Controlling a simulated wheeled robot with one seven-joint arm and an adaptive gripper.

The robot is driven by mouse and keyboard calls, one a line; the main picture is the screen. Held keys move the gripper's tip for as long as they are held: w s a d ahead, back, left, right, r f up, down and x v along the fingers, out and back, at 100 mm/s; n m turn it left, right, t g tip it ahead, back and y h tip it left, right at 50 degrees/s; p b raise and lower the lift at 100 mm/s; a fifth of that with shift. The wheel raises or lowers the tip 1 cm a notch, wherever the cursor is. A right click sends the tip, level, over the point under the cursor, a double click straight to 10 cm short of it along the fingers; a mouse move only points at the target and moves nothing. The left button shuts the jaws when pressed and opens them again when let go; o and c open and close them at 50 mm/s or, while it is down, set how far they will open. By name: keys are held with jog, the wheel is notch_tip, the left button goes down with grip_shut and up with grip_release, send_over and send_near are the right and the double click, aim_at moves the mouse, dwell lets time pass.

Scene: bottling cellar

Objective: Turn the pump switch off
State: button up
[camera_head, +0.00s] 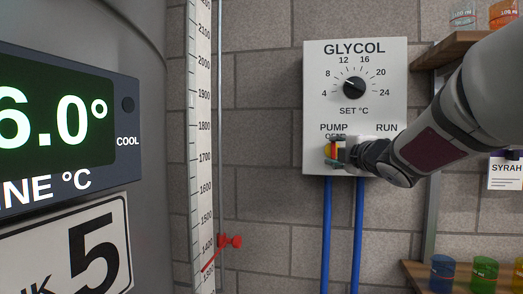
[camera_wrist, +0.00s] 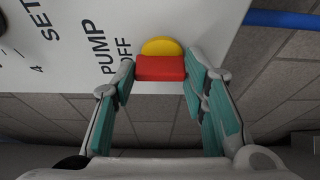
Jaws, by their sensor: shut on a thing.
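The glycol control box (camera_head: 385,105) is a pale panel on the block wall, with a black SET °C dial (camera_head: 354,88) above the pump switch. The pump switch has a red handle (camera_wrist: 160,68) on a yellow round base (camera_wrist: 162,46). In the wrist view, the printed words PUMP and OFF are just left of it. My gripper (camera_wrist: 159,75) is shut on the red handle, with one teal-padded finger on each side. In the head view, my gripper (camera_head: 334,152) covers most of the switch and the lettering around it. The switch's exact setting cannot be told.
Two blue pipes (camera_head: 327,230) run down below the box. A tank with a green display (camera_head: 50,115) and a tall scale (camera_head: 201,130) stand at left, near a red fitting (camera_head: 230,241). Shelves with coloured jars (camera_head: 485,272) are at right, behind my arm.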

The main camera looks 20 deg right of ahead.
jog(key=shift+a, duration=0.1)
jog(key=o, duration=1.2)
jog(key=shift+c, duration=0.2)
jog(key=v, duration=1.2)
